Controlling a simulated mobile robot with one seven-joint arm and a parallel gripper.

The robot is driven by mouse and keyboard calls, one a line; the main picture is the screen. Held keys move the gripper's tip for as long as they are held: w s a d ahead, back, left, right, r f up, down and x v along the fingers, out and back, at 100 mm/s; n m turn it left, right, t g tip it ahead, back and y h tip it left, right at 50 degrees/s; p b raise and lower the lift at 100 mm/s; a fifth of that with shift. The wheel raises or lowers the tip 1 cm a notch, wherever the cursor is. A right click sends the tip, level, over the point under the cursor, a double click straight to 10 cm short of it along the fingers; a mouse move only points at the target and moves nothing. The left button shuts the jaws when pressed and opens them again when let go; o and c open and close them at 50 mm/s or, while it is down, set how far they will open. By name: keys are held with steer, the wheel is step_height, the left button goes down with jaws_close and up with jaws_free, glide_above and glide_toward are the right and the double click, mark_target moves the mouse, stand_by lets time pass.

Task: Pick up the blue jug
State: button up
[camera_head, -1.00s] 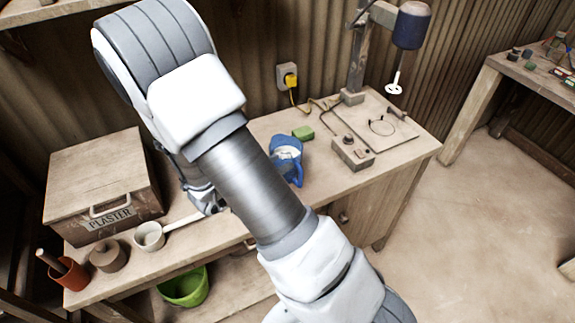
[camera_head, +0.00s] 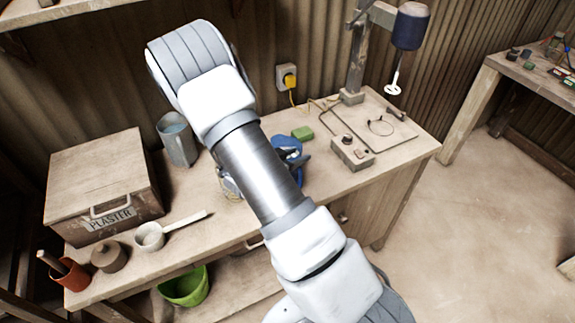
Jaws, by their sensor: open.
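The blue jug (camera_head: 286,143) stands on the workbench, right of centre, partly hidden behind my arm. Its upper part and part of its right side show. My gripper (camera_head: 303,163) is mostly hidden behind my forearm; a dark finger part shows close to the jug's right side. The gripper is open. I cannot tell whether it touches the jug or has it between the fingers.
On the workbench (camera_head: 185,238) a grey metal jug (camera_head: 177,140) stands behind, beside the plaster box (camera_head: 105,185). A white dipper (camera_head: 150,237) lies in front. A green block (camera_head: 302,133) and a control box (camera_head: 351,153) are near the blue jug.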

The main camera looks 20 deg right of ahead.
jaws_close()
stand_by(1.3)
